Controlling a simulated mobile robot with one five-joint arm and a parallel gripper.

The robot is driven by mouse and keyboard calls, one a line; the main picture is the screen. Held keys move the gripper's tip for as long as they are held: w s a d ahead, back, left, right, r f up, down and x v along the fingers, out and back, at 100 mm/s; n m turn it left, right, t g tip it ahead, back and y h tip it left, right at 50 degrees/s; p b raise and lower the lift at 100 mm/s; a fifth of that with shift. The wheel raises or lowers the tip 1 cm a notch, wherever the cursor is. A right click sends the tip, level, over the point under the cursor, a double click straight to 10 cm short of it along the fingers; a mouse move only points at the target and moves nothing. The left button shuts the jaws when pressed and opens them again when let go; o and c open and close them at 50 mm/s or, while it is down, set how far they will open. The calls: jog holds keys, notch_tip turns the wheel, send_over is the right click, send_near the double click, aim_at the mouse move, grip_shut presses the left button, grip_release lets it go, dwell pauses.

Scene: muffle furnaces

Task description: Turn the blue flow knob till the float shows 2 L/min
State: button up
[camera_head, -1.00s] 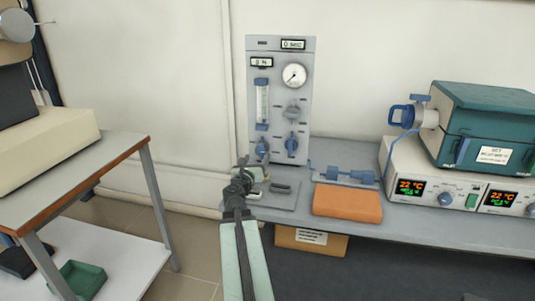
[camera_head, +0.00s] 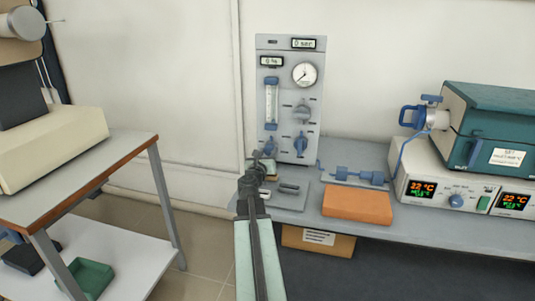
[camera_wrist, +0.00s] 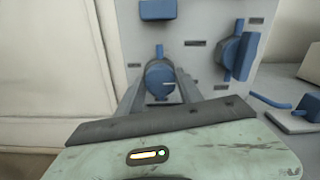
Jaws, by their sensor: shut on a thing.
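The grey gas panel (camera_head: 290,95) stands upright against the wall at the back of the bench. Its flow tube (camera_head: 271,103) is at the left of the panel; the float's height is too small to read. The blue flow knob (camera_head: 269,146) sits below the tube. My gripper (camera_head: 264,158) reaches up to the panel's lower left and is shut on this knob. Its fingertips are partly hidden behind the wrist in the head view.
An orange block (camera_head: 357,206) and a blue fitting (camera_head: 358,176) lie on the bench. Furnace controllers (camera_head: 455,190) stand at right. A side table (camera_head: 95,175) is at left.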

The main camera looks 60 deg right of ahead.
jog(key=shift+n, duration=0.3)
jog(key=shift+w+n, duration=0.15)
jog(key=shift+n, duration=2.25)
jog(key=o, duration=1.4)
jog(key=shift+a, duration=0.1)
